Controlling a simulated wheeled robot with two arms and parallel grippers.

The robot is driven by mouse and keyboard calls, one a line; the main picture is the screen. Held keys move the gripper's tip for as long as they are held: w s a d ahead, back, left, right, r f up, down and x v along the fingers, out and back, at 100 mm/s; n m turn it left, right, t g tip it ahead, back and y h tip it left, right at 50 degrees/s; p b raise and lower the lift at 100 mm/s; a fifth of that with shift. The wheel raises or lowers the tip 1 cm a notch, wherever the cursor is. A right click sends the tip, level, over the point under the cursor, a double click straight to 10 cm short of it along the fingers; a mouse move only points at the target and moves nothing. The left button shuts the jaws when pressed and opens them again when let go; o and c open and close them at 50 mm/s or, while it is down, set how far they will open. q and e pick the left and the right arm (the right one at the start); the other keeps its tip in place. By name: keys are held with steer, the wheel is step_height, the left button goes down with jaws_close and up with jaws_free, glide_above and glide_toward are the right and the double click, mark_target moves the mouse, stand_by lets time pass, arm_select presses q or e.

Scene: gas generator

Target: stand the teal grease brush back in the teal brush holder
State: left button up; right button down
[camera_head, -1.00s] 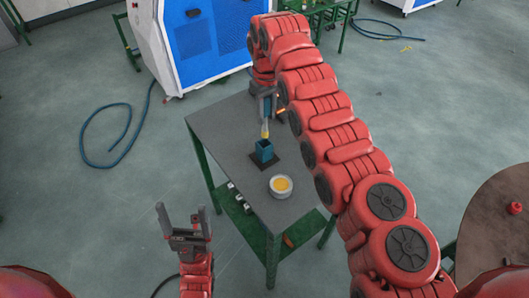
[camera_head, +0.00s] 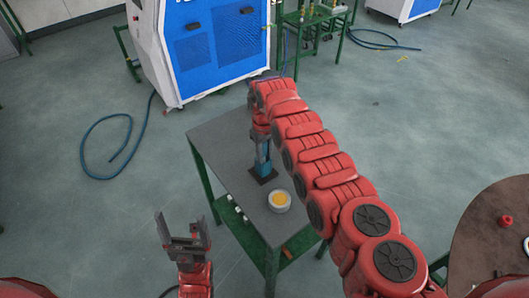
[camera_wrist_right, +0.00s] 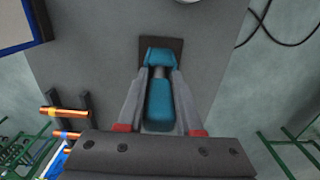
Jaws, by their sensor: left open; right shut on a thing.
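The teal brush holder (camera_head: 264,170) stands on a dark square base on the grey table and also shows in the right wrist view (camera_wrist_right: 157,54). My right gripper (camera_head: 262,148) is low, directly over the holder, and shut on the teal grease brush. The brush handle (camera_wrist_right: 160,108) lies between the two fingers in the right wrist view, lined up with the holder. The bristles are hidden; the brush's lower end appears to be inside the holder, but its depth cannot be told. My left gripper (camera_head: 182,232) is open and empty, left of the table.
A bowl of yellow grease (camera_head: 279,200) stands on the grey table (camera_head: 222,145) close to the holder, nearer to me. Small items lie on the green shelf below. A blue and white machine (camera_head: 205,45) stands behind. A round brown table (camera_head: 490,240) is at the right.

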steer(key=shift+f, duration=0.2)
steer(key=c, duration=0.6)
jaws_free()
steer(key=shift+r, duration=0.2)
steer(key=shift+r, duration=0.1)
step_height(320, 180, up, 11)
steer(key=b, duration=0.4)
steer(key=shift+w+f, duration=0.1)
steer(key=shift+f, duration=0.1)
steer(key=shift+r+b, duration=0.3)
steer(key=shift+r, duration=0.35)
steer(key=shift+f, duration=0.1)
